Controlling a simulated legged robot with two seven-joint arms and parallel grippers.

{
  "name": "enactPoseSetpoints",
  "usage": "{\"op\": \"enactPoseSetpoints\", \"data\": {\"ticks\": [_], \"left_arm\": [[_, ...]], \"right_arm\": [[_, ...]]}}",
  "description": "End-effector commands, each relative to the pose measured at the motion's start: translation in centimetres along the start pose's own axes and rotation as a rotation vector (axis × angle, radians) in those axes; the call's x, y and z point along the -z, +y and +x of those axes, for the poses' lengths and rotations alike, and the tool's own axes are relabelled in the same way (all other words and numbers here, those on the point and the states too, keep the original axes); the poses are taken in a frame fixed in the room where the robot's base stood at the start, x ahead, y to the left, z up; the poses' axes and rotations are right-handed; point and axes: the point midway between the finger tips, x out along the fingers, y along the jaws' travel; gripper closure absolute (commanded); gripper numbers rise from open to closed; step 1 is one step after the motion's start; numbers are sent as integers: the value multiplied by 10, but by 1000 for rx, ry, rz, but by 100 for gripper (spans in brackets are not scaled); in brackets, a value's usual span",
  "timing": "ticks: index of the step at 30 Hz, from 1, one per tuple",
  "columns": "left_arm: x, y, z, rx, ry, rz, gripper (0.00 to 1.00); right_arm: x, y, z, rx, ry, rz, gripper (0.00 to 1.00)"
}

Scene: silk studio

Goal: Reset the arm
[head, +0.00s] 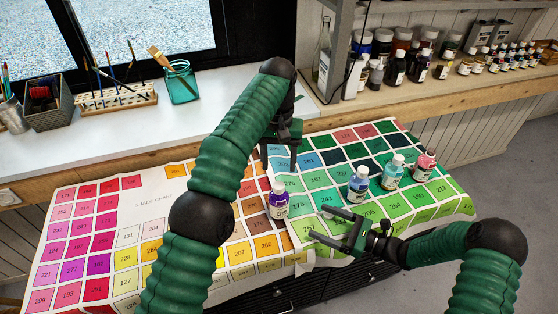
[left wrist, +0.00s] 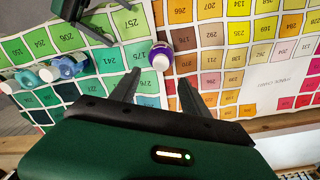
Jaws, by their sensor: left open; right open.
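My left gripper (head: 280,160) is open above the colour chart. In the left wrist view its fingers (left wrist: 158,90) are spread, with a purple paint bottle (left wrist: 162,58) just past the tips and nothing held. In the head view the purple bottle (head: 279,200) stands upright on the chart. My right gripper (head: 321,224) is open and empty over the chart's front part, right of the purple bottle; it also shows at the top of the left wrist view (left wrist: 105,18). My left arm hides part of the chart.
A blue bottle (head: 358,187), a teal bottle (head: 392,173) and a red-pink bottle (head: 424,166) stand on the chart (head: 150,195) at right. A brush rack (head: 115,100) and teal jar (head: 181,84) stand on the white counter. Several paint bottles line the back right shelf.

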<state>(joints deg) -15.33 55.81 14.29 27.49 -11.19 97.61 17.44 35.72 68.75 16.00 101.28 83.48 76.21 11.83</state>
Motion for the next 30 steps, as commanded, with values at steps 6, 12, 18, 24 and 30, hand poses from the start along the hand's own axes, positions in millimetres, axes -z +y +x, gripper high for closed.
{"op": "enactPoseSetpoints", "data": {"ticks": [6, 12, 18, 24, 30], "left_arm": [[0, 0, 0, 0, 0, 0, 46], [0, 0, 0, 0, 0, 0, 46], [-2, -8, -7, 10, 20, 20, 46], [-29, -49, -5, 20, 86, 57, 46], [-98, -105, 15, 22, 145, 36, 46]], "right_arm": [[0, 0, -1, 0, 0, 0, 19], [0, 0, -1, 0, 0, 0, 19], [-10, 36, 7, -145, 125, -79, 19], [-20, 128, -20, -579, 511, -415, 19], [-43, 161, -89, -969, 835, -878, 19]]}}
